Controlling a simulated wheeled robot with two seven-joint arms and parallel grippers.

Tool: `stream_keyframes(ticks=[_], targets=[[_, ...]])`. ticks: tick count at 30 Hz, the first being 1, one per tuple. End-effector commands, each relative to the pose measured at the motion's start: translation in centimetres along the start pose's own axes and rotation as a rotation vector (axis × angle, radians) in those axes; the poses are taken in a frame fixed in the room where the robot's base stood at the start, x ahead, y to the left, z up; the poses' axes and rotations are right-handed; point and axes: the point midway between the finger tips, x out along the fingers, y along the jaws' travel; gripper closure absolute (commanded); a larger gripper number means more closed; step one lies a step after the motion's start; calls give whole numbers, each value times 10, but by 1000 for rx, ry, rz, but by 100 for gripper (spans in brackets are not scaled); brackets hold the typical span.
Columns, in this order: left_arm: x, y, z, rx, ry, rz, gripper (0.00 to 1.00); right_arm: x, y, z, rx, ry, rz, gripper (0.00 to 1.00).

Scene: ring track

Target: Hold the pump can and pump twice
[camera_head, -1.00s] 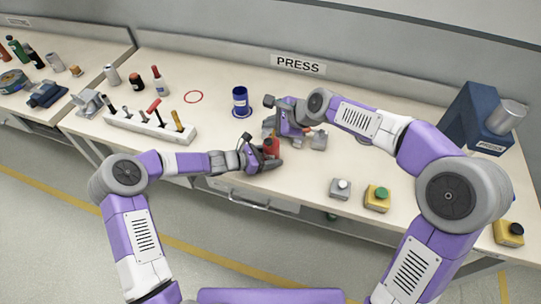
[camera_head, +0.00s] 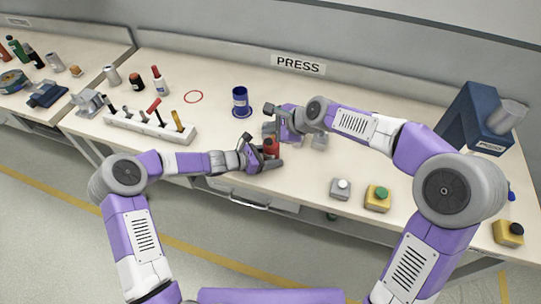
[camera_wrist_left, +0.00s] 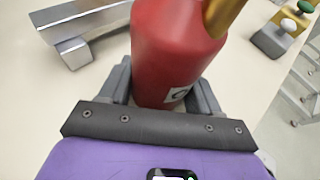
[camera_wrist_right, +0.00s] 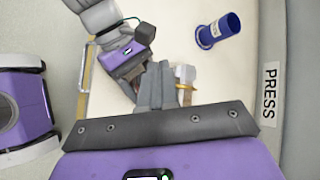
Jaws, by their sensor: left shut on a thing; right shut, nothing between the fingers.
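The pump can (camera_wrist_left: 172,50) is red with a brass-coloured part at its top, and fills the middle of the left wrist view. In the head view the can (camera_head: 271,147) shows small near the bench's front edge. My left gripper (camera_head: 268,160) is shut around the can's body, one finger on each side. My right gripper (camera_head: 270,118) is shut and empty, just behind and above the can. In the right wrist view its closed fingers (camera_wrist_right: 157,88) hide most of the can, and a bit of brass shows beside them.
A blue cup-like container (camera_head: 240,102) stands behind the can. A tool rack (camera_head: 150,125) is at the left. A grey button box (camera_head: 340,189) and a yellow one (camera_head: 377,198) stand at the right front. A blue press (camera_head: 475,120) stands at far right.

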Motion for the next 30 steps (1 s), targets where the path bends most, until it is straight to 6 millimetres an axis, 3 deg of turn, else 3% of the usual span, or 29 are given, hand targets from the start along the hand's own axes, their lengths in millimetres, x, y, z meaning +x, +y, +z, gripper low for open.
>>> stream_keyframes(ticks=[10, 30], targets=[[0, 0, 0, 0, 0, 0, 73, 23, 17, -17, 0, 0, 0, 100], [0, 0, 0, 0, 0, 0, 73, 25, 19, -19, 0, 1, 1, 100]])
